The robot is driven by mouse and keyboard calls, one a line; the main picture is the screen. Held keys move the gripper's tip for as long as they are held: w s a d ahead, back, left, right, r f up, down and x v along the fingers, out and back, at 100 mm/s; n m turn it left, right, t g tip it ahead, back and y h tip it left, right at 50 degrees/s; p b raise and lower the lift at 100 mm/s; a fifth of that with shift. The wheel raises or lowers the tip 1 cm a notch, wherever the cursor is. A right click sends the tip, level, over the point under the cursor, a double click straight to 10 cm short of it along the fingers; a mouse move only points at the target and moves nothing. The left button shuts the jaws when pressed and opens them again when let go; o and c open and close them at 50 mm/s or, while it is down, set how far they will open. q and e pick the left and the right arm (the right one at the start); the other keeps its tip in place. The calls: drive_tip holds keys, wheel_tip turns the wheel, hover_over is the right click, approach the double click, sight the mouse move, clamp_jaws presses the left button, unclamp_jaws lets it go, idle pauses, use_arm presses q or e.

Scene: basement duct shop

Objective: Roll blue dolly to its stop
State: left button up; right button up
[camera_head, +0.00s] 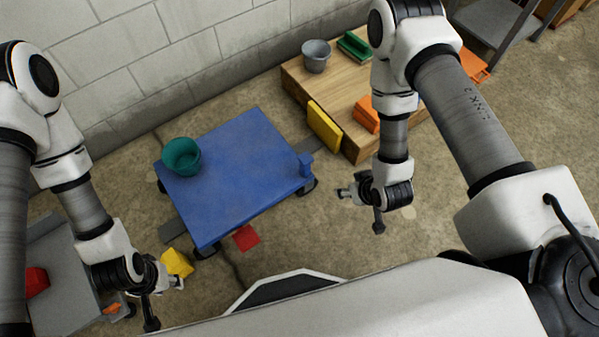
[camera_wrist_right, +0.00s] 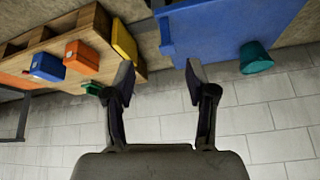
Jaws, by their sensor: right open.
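The blue dolly (camera_head: 240,160) stands on the floor near the block wall, with a teal bucket (camera_head: 182,157) on its far left corner and a small blue block (camera_head: 305,163) at its right edge. It also shows in the right wrist view (camera_wrist_right: 225,25). A yellow board (camera_head: 324,126) stands against the wooden platform, right of the dolly and apart from it; I cannot tell whether it is the stop. My left gripper (camera_head: 166,304) is open near a yellow piece (camera_head: 177,262), left of the dolly's near corner. My right gripper (camera_head: 361,210) is open and empty, right of the dolly.
A red square (camera_head: 246,238) lies by the dolly's near edge. A grey cart (camera_head: 62,270) stands at left.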

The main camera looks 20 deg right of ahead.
drive_tip(key=w+a+f+n+t+y+b, duration=0.1)
drive_tip(key=w+f+t+b, duration=0.2)
drive_tip(key=w+f+b, duration=0.35)
drive_tip(key=w+a+f+t+y+b, duration=0.1)
drive_tip(key=w+f+t+b, duration=0.25)
drive_tip(key=f+b, duration=0.55)
drive_tip(key=n+t+y+b, duration=0.25)
drive_tip(key=t+b, duration=0.25)
drive_tip(key=b, duration=0.6)
approach(308, 167)
drive_tip(key=x, duration=0.4)
drive_tip(key=shift+m, duration=0.35)
drive_tip(key=b+x, duration=0.3)
drive_tip(key=x, duration=0.3)
drive_tip(key=shift+w+a+r, duration=0.15)
drive_tip(key=shift+w, duration=0.1)
drive_tip(key=shift+w+a+r, duration=0.15)
drive_tip(key=shift+w, duration=0.3)
use_arm(q)
wheel_tip(308, 167, down, 34)
drive_tip(key=shift+w, duration=0.15)
use_arm(e)
clamp_jaws()
